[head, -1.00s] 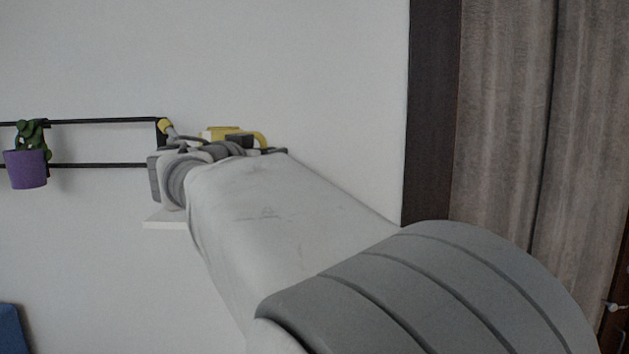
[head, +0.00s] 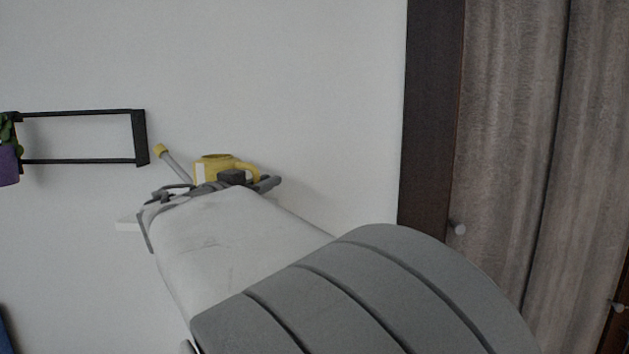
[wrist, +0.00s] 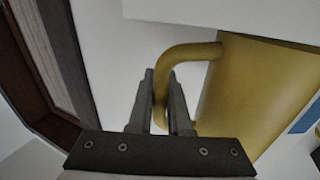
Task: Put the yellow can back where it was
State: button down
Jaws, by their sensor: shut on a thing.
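The yellow can (head: 212,166) is a watering can with a curved handle and a long grey spout with a yellow tip. In the head view it shows above the end of my arm, its lower part hidden by the arm. In the wrist view its yellow body (wrist: 258,92) fills the right side. My gripper (wrist: 164,88) is shut on the can's handle, with one finger on each side of it. The can is held in front of the pale wall. Whether its base touches anything cannot be seen.
A white edge (wrist: 220,15) crosses the top of the wrist view. A black wall frame (head: 140,137) and a purple plant pot (head: 8,166) are at left.

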jog(key=shift+s+a, duration=0.1)
jog(key=c, duration=0.8)
grip_release()
jog(key=shift+c, duration=0.2)
jog(key=shift+f, duration=0.1)
